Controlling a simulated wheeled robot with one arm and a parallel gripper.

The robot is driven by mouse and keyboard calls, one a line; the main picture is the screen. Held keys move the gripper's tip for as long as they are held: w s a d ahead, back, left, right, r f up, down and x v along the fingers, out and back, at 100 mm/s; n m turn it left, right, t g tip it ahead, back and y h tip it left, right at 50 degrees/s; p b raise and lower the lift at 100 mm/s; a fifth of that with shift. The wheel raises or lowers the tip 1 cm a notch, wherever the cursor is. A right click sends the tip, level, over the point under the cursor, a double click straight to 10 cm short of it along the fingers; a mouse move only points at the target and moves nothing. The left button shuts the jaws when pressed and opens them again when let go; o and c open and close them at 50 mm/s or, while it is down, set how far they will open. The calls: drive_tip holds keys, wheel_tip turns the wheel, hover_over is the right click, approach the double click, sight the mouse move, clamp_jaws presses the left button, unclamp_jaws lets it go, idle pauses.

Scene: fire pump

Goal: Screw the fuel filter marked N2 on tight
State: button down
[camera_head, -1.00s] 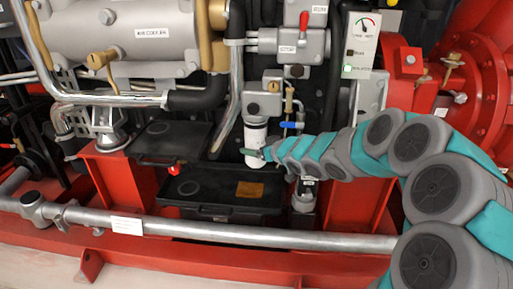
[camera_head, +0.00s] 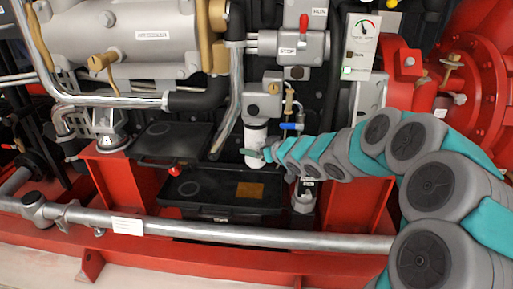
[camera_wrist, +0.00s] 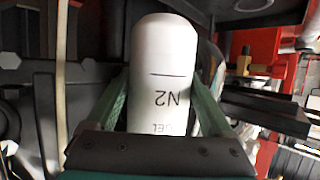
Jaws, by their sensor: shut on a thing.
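The white fuel filter (camera_head: 256,140) hangs upright under its grey filter head (camera_head: 264,102) in the head view. In the wrist view the filter (camera_wrist: 162,65) fills the middle, with the marking N2 and a dark line on its side. My gripper (camera_head: 258,154) reaches in from the right at the filter's lower part. In the wrist view its green fingers (camera_wrist: 160,105) lie on both sides of the filter and are shut on it. The joint between filter and head is too small to judge.
A black open tray (camera_head: 215,212) is below and left of the filter. A valve with a blue handle (camera_head: 291,126) and a small clear bowl (camera_head: 303,198) are close on the right. A grey pipe (camera_head: 260,236) runs across the front.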

drive_tip(key=shift+r+p, duration=0.15)
drive_tip(key=shift+p, duration=0.15)
idle(0.6)
drive_tip(key=shift+c, duration=1.3)
unclamp_jaws()
clamp_jaws()
drive_tip(key=shift+f+b, duration=0.25)
drive_tip(key=shift+b, duration=0.55)
drive_tip(key=shift+r+m+t+h+b, duration=0.15)
drive_tip(key=shift+m+t+h+b, duration=0.2)
drive_tip(key=shift+b, duration=0.9)
drive_tip(key=shift+d+m+t+h+b, duration=0.1)
drive_tip(key=shift+m+t+h+b, duration=0.45)
drive_tip(key=shift+b, duration=3.3)
